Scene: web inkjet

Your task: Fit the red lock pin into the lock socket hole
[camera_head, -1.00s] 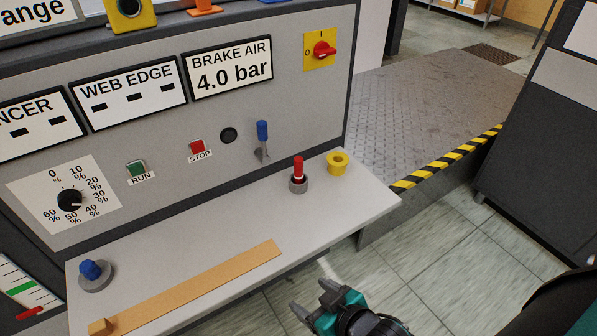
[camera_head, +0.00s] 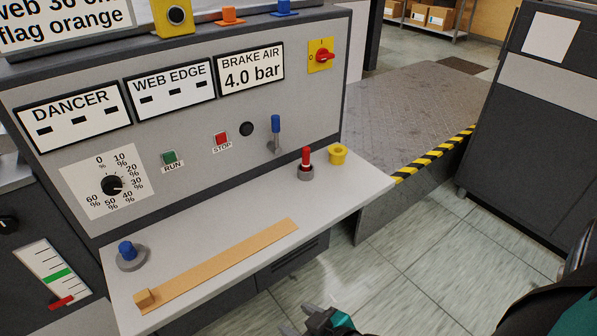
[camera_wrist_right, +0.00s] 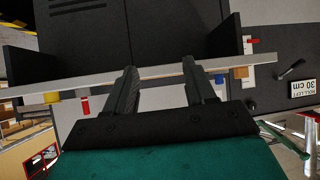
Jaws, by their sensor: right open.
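The red lock pin (camera_head: 306,154) stands upright in a grey round holder (camera_head: 305,172) near the right end of the console shelf. My right gripper (camera_head: 292,328) is at the bottom edge of the head view, in front of and below the shelf, well away from the pin. In the right wrist view its two fingers (camera_wrist_right: 158,68) are apart with nothing between them. There the red pin (camera_wrist_right: 85,105) shows to the left. My left gripper is out of view.
The grey shelf (camera_head: 230,210) also carries a wooden bar (camera_head: 225,262) and a blue knob (camera_head: 127,249). A blue-topped lever (camera_head: 276,125) projects from the panel above it. A metal ramp (camera_head: 410,115) with a striped edge lies right. Floor before the shelf is clear.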

